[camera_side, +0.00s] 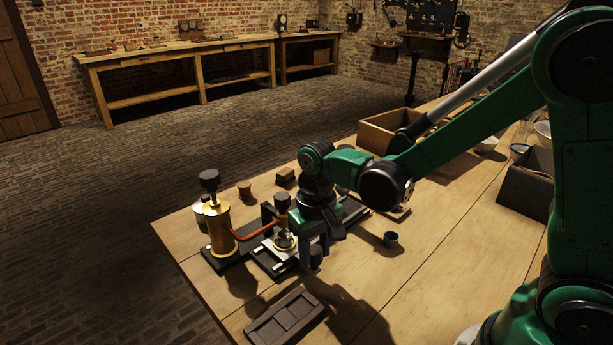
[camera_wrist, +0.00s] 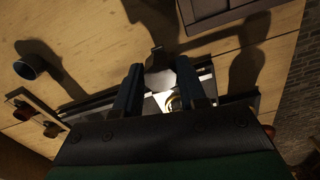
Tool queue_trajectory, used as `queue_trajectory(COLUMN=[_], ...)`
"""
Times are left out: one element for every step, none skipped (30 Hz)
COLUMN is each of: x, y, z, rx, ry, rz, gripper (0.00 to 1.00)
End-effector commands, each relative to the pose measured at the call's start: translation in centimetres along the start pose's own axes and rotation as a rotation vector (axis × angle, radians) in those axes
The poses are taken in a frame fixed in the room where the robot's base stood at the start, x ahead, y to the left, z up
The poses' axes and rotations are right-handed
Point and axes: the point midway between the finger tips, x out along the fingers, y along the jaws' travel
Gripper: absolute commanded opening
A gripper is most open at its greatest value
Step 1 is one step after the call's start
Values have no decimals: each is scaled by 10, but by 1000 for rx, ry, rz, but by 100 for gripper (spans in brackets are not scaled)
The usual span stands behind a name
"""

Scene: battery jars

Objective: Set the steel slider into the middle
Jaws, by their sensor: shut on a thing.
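My gripper (camera_side: 312,248) points down over the low dark apparatus, its two blue-grey fingers near the right end of a pale metal track (camera_side: 272,258). In the wrist view my gripper (camera_wrist: 157,76) is shut on what looks like the steel slider, a dark brown knob (camera_wrist: 158,58) with a bright steel face (camera_wrist: 160,80) beneath. The knob also shows beside the fingers in the side view (camera_side: 316,252). The exact seating of the slider on the track is hidden by the fingers. A round brass part (camera_wrist: 172,102) sits close to the right finger.
A brass cylinder (camera_side: 218,228) with a dark knob stands left, joined by a red pipe (camera_side: 258,230). A dark compartment tray (camera_side: 286,318) lies in front. A small dark cup (camera_side: 391,239) stands right. A wooden crate (camera_side: 385,130) is behind. The right table front is clear.

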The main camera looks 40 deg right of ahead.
Motion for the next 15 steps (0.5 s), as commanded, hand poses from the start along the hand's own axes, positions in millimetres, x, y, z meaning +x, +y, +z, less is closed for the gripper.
queue_trajectory(x=[0, 0, 0, 0, 0, 0, 0, 0, 0, 0, 0, 0, 0, 0, 0], y=[0, 0, 0, 0, 0, 0, 0, 0, 0, 0, 1, 4, 8, 13, 22], z=[0, 0, 0, 0, 0, 0, 0, 0, 0, 0, 0, -1, -2, -3, -5], rx=[0, 0, 0, 0, 0, 0, 0, 0, 0, 0, 1, 2, 5, 7, 10], ry=[-1, -1, -1, -1, -1, -1, -1, -1, -1, -1, -1, -1, -1, -1, -1], rz=[0, 0, 0, 0, 0, 0, 0, 0, 0, 0, 0, 0, 0, 0, 1], gripper=[0, 0, 0, 0, 0, 0, 0, 0, 0, 0, 0, 0, 0, 0, 0])
